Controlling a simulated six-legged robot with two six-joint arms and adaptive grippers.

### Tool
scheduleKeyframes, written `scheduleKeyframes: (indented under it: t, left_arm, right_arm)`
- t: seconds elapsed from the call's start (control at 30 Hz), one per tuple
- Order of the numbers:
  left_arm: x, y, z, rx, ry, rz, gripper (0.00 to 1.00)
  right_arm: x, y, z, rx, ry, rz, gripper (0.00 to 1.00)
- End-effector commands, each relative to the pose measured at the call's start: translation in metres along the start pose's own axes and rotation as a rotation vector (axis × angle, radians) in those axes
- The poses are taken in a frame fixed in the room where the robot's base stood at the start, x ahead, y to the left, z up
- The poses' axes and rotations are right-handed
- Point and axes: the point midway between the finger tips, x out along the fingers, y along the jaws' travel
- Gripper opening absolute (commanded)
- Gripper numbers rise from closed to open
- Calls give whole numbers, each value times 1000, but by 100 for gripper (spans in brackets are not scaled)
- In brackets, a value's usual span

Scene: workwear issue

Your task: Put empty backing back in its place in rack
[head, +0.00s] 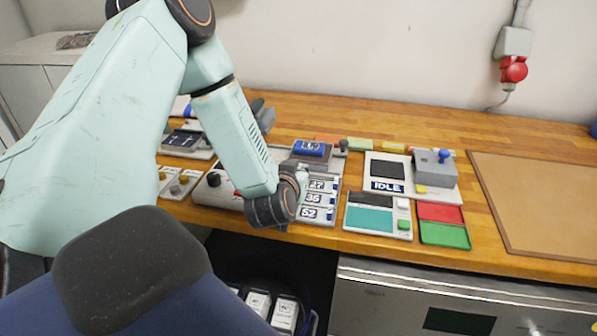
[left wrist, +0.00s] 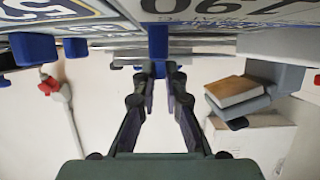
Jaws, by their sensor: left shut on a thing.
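The rack (head: 330,211) stands on the wooden counter, with number labels 27, 35 and 52 on its front. A blue piece with a white label (head: 310,147) sits at its top back. In the left wrist view, my left gripper (left wrist: 158,72) has its fingertips closed on a blue tab (left wrist: 158,43) below a number plate (left wrist: 210,8). I take this tab as part of the backing, but most of it is hidden. In the head view my left wrist covers the rack's left side and the fingers are hidden. My right gripper is not in view.
Right of the rack are a pad with a teal screen (head: 369,219), red (head: 440,212) and green (head: 444,234) trays, an IDLE-marked device (head: 387,187) and a bare brown mat (head: 550,200). Other blue tabs (left wrist: 35,48) are close left of my fingers.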

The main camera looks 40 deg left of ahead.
Motion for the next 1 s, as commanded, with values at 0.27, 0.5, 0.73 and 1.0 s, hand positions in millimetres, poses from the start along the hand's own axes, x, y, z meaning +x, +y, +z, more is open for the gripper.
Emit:
scheduleKeyframes:
  t: [0.27,0.5,0.73,1.0]
  left_arm:
    - [3,0,8,0,0,0,0]
    - [4,0,10,-1,0,0,11]
    - [4,0,11,1,-1,-1,31]
    - [4,-1,12,1,-2,-1,33]
  right_arm:
    - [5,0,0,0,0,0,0]
    - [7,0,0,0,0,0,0]
    - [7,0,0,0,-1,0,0]
    - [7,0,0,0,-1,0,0]
